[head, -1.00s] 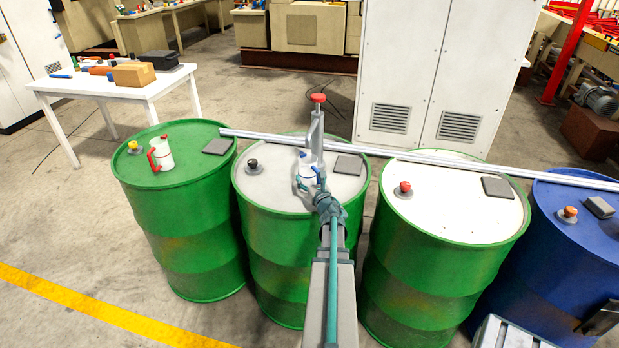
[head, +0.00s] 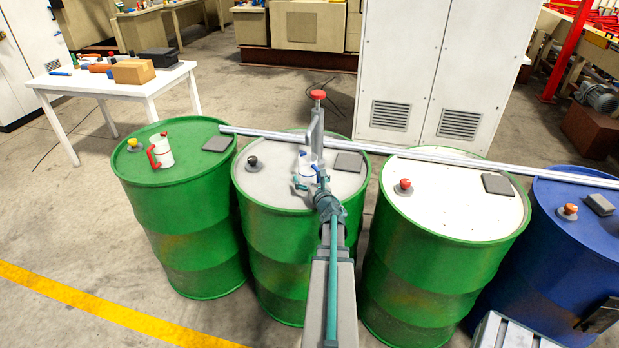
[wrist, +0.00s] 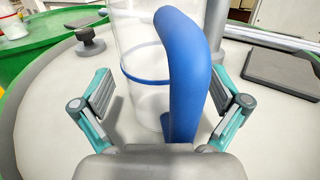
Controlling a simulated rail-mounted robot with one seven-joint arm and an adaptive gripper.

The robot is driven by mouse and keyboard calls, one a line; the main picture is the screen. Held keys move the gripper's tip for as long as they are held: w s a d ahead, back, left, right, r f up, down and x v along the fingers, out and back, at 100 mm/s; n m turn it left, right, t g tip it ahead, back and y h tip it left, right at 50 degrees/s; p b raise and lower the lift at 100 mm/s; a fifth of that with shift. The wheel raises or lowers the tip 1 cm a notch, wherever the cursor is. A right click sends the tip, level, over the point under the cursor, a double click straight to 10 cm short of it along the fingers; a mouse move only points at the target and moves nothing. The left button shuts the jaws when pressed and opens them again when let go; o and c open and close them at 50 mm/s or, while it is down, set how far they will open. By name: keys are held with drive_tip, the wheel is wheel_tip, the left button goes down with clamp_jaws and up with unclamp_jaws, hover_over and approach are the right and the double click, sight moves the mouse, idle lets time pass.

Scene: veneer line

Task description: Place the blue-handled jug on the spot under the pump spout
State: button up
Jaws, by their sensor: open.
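The blue-handled jug (head: 307,174) stands on the pale top of the second green drum from the left (head: 273,188), close in front of the grey pump (head: 316,133) with a red knob. In the wrist view the clear jug (wrist: 137,100) looks upright, with a blue band and its blue handle (wrist: 183,65) facing me. My gripper (wrist: 162,95) is open, one finger on each side of the handle with visible gaps. It also shows at the jug in the head view (head: 309,187). The spout and the exact spot under it are hidden or too small to tell.
A red-handled jug (head: 161,152) stands on the left green drum. A dark-knobbed bung (head: 253,163) and a grey pad (head: 348,163) are on the jug's drum. A metal rail (head: 420,156) runs behind across the drums. A white-topped drum (head: 450,200) stands to the right.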

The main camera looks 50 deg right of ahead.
drive_tip(key=shift+r, duration=0.15)
drive_tip(key=shift+s+a, duration=0.1)
drive_tip(key=shift+s, duration=0.05)
drive_tip(key=b+v, duration=0.4)
drive_tip(key=v, duration=0.7)
drive_tip(key=shift+s+a+b, duration=0.15)
drive_tip(key=shift+s+b, duration=0.1)
drive_tip(key=shift+b, duration=0.05)
